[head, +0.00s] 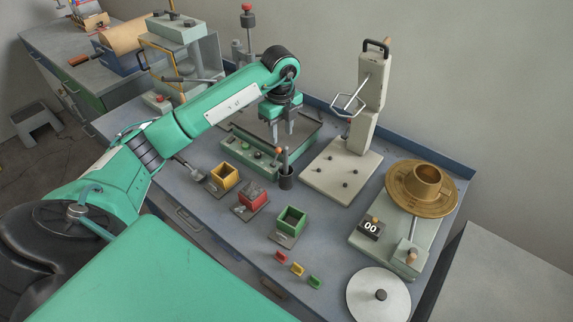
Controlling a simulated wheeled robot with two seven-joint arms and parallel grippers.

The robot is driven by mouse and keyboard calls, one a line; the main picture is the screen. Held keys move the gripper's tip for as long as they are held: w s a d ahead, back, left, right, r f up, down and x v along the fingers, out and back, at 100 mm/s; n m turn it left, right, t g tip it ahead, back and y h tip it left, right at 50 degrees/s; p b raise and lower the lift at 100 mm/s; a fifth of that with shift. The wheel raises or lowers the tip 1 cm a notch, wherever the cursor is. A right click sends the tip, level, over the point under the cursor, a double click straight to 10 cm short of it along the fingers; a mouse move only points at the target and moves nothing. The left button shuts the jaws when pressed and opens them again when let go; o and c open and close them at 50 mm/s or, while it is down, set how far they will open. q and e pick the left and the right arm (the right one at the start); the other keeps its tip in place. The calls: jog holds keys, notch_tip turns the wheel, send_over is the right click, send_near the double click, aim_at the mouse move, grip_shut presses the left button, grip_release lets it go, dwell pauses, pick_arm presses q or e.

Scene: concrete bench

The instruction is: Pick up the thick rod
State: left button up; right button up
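A short grey rod (285,160) stands upright in a small dark cylindrical cup (286,182) near the middle of the bench; I take it to be the thick rod. Its lower part is hidden inside the cup, and I cannot tell if other rods are in there. My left gripper (279,134) points down above and slightly behind the rod in the picture, its two grey fingers apart with nothing visible between them. It appears clear of the rod. My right gripper is not in view.
A green control box (250,157) with an orange-tipped lever is beside the cup. A beige stand (366,100) rises to the right. Yellow (224,178), red (252,200) and green (291,220) open boxes sit in front. A brass dish (440,203) is at right.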

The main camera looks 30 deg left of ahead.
aim_at(286, 158)
pick_arm(q)
jog(key=f+p, duration=0.1)
jog(key=f, duration=0.2)
jog(key=d+f+p, duration=0.1)
jog(key=f, duration=0.2)
jog(key=f+p, duration=0.1)
jog(key=f, duration=0.2)
jog(key=shift+w+d+f, duration=0.1)
jog(key=shift+d+f, duration=0.1)
jog(key=shift+f, duration=0.4)
grip_shut()
